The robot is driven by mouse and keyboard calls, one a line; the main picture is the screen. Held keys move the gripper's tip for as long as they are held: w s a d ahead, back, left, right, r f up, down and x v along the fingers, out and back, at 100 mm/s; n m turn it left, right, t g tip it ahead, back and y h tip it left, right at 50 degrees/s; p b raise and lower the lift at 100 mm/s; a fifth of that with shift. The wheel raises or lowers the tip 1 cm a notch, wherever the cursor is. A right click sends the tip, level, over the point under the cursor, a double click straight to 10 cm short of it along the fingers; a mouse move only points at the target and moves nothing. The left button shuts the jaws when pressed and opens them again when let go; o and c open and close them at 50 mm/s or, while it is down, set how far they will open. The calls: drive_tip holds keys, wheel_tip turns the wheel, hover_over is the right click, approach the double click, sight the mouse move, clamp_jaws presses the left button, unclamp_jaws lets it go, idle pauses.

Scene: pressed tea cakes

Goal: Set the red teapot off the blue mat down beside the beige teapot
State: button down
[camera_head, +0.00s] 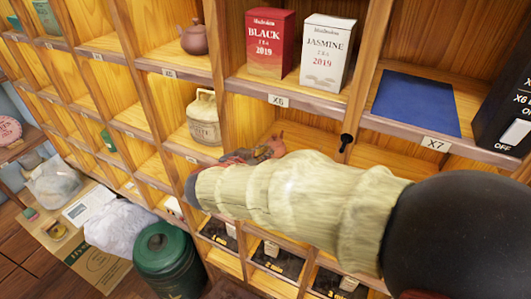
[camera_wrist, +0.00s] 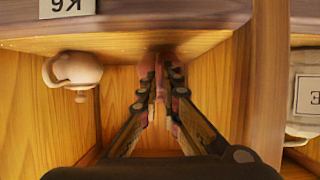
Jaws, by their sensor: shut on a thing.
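My gripper (camera_wrist: 158,78) reaches into the compartment below the X6 label, its fingers close together. It is shut on a dark red thing, taken to be the red teapot (camera_wrist: 147,66), mostly hidden by the fingers. In the head view, my gripper (camera_head: 252,154) is largely hidden behind my arm. A pinkish-beige teapot (camera_wrist: 75,72) stands at the left of the wrist view, which is upside down, apart from my gripper. The same teapot looks more orange in the head view (camera_head: 278,143), just right of my gripper. The blue mat (camera_head: 415,100) lies bare in the X7 compartment.
A wooden divider (camera_wrist: 266,85) separates this compartment from one with a beige lidded jar (camera_head: 203,117). Above stand a red tea box (camera_head: 269,43), a white tea box (camera_head: 327,51) and a brown-red teapot (camera_head: 194,38). A black box (camera_head: 508,112) is beside the mat.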

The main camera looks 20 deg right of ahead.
drive_tip(key=shift+f+b, duration=0.1)
drive_tip(key=shift+b, duration=0.2)
drive_tip(key=c, duration=2)
unclamp_jaws()
drive_tip(key=shift+c, duration=0.2)
